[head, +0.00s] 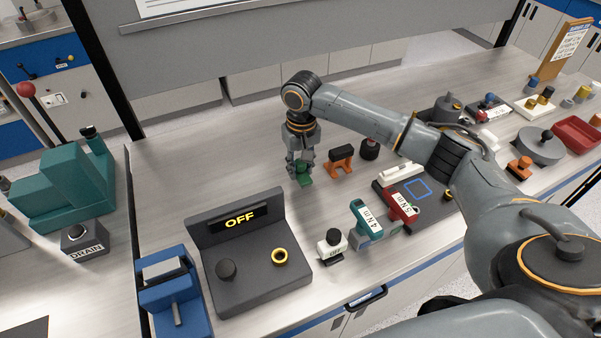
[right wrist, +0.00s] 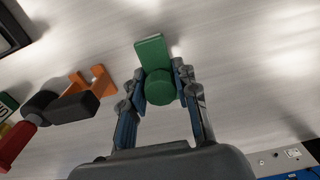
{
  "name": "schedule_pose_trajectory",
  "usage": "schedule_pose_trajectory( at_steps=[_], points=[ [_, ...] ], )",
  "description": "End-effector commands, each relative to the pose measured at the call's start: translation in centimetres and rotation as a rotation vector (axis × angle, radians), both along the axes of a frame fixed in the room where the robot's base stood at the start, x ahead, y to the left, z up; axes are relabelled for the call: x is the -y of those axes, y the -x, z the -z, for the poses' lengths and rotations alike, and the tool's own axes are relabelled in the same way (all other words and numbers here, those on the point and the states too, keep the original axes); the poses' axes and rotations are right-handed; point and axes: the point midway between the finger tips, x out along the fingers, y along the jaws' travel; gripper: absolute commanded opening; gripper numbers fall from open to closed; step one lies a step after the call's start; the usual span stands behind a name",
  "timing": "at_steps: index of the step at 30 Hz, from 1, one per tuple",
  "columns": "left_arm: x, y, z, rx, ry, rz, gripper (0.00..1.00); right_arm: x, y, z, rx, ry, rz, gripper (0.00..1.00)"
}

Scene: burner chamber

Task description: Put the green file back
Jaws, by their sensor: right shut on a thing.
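The green file (head: 304,179) is between the fingers of my right gripper (head: 301,165), low over the back middle of the bench. In the right wrist view the green file (right wrist: 158,86) shows a round end and a flat block behind it. My right gripper (right wrist: 160,92) is shut on it, with a finger on each side. I cannot tell whether the file touches the bench. My left gripper is in neither view.
An orange stand with a dark piece on top (head: 340,161) is just right of the gripper. A grey OFF panel (head: 245,258), a teal 4 Nm tool (head: 367,218) and a red 5 Nm tool (head: 402,204) stand nearer. The bench left of the gripper is clear.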

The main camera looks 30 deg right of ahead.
Motion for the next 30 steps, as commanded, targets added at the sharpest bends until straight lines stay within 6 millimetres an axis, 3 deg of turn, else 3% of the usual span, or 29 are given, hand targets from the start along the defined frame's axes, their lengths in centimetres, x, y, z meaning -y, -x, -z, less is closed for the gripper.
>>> schedule_pose_trajectory(
  at_steps=[7,18,19,22,30],
  points=[
    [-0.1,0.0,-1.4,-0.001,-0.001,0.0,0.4,0.0,-0.1,2.9,0.0,0.001,0.0,0.0],
    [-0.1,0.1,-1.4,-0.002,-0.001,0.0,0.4,0.0,-0.1,3.4,0.0,0.0,0.001,0.0],
    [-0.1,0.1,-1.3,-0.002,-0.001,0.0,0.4,0.1,-0.1,3.5,-0.001,0.0,0.001,0.32],
    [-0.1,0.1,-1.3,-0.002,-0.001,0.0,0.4,0.1,-0.1,3.5,0.0,0.0,0.001,0.52],
    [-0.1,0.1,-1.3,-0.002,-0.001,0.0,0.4,0.1,-0.1,3.5,0.0,0.0,0.0,0.52]
  ],
)
